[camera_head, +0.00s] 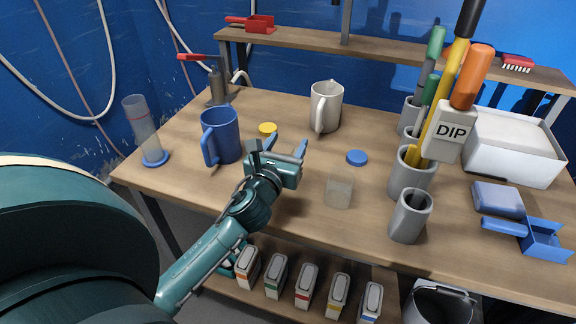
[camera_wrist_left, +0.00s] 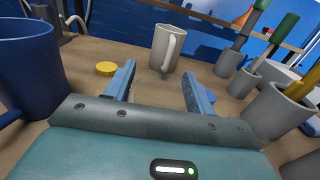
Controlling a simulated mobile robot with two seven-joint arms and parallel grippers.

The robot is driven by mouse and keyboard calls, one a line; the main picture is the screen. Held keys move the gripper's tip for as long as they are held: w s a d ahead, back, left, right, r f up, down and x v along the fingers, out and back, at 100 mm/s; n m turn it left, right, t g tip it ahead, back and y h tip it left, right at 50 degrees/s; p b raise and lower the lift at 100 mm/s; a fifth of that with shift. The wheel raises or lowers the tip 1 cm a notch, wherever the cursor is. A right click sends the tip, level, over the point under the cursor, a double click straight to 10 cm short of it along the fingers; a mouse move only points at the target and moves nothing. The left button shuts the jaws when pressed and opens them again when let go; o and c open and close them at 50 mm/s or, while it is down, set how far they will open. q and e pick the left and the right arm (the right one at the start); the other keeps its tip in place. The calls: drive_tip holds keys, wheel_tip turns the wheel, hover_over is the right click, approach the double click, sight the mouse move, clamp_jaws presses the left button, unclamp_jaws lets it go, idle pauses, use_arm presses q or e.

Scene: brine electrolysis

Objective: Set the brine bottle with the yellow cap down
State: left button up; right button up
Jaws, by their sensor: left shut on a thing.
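My left gripper (camera_head: 286,146) is over the table, right of the blue mug. The yellow cap (camera_head: 268,128) shows just past the left fingertip, and in the left wrist view (camera_wrist_left: 106,68) left of that finger. I cannot tell whether the bottle touches the table or is tilted. A clear container (camera_head: 339,190) stands to the right, a blue cap (camera_head: 357,157) above it. My right gripper is out of view.
A blue mug (camera_head: 222,136) stands left of the gripper and a pale pitcher (camera_head: 327,106) behind it. Grey cups (camera_head: 409,216) with tools stand right. A clear cylinder (camera_head: 146,130) is at the left edge. Bare wooden tabletop (camera_head: 290,210) lies in front.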

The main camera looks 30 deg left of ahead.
use_arm(q)
wheel_tip(320, 180, down, 4)
drive_tip(key=shift+r+b, duration=0.2)
drive_tip(key=shift+b, duration=0.5)
drive_tip(key=shift+f, duration=0.25)
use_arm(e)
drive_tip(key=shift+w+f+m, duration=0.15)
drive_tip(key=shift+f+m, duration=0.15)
use_arm(q)
drive_tip(key=o, duration=1.1)
drive_tip(key=shift+f, duration=0.1)
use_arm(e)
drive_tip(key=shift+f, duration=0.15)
